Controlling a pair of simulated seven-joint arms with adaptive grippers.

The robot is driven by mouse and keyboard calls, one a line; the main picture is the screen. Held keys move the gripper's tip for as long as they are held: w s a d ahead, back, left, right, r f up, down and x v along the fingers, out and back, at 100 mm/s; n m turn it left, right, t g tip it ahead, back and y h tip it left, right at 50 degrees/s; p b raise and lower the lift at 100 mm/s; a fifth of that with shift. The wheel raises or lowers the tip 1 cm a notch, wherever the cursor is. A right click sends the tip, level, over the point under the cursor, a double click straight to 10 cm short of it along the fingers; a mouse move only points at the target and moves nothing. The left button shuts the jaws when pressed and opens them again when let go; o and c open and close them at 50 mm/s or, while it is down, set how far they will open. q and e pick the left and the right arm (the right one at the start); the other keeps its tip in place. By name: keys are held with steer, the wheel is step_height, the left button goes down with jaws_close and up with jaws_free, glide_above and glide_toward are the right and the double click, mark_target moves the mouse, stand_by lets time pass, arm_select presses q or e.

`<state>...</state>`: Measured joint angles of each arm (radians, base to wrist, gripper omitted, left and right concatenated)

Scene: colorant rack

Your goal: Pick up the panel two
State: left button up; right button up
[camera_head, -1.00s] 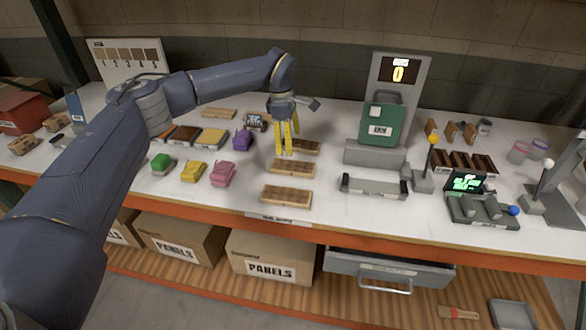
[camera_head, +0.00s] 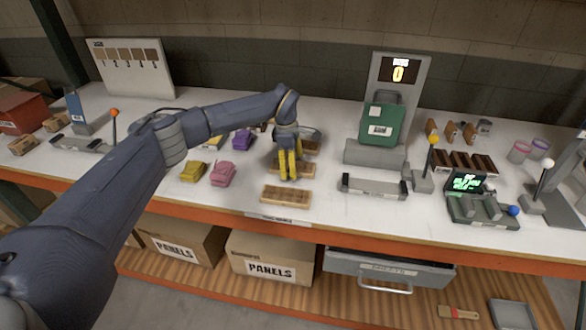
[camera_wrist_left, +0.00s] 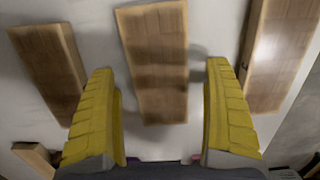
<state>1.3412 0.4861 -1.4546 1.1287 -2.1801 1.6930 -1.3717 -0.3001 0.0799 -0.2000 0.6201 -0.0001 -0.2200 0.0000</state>
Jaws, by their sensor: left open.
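Three wooden panels lie in a row on the white table. The far panel (camera_head: 312,147) is partly hidden by my arm, the middle panel (camera_head: 304,170) is partly behind my fingers, and the near panel (camera_head: 286,195) is clear. No number shows on them. My left gripper (camera_head: 290,178) is open, with yellow fingers pointing down at the middle panel. In the left wrist view the middle panel (camera_wrist_left: 157,62) lies between the spread fingers, with gaps on both sides. Another panel (camera_wrist_left: 50,65) is to its left and one (camera_wrist_left: 283,50) to its right. My right gripper is not in view.
Yellow (camera_head: 193,171) and pink (camera_head: 223,174) objects stand left of the panels. A grey tray-like fixture (camera_head: 374,187) and a green box (camera_head: 380,125) stand to the right. A numbered sample board (camera_head: 130,70) stands at the back left.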

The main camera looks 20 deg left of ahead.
arm_select(q)
steer(key=shift+f, duration=0.25)
steer(key=c, duration=1.3)
steer(key=shift+r, duration=0.1)
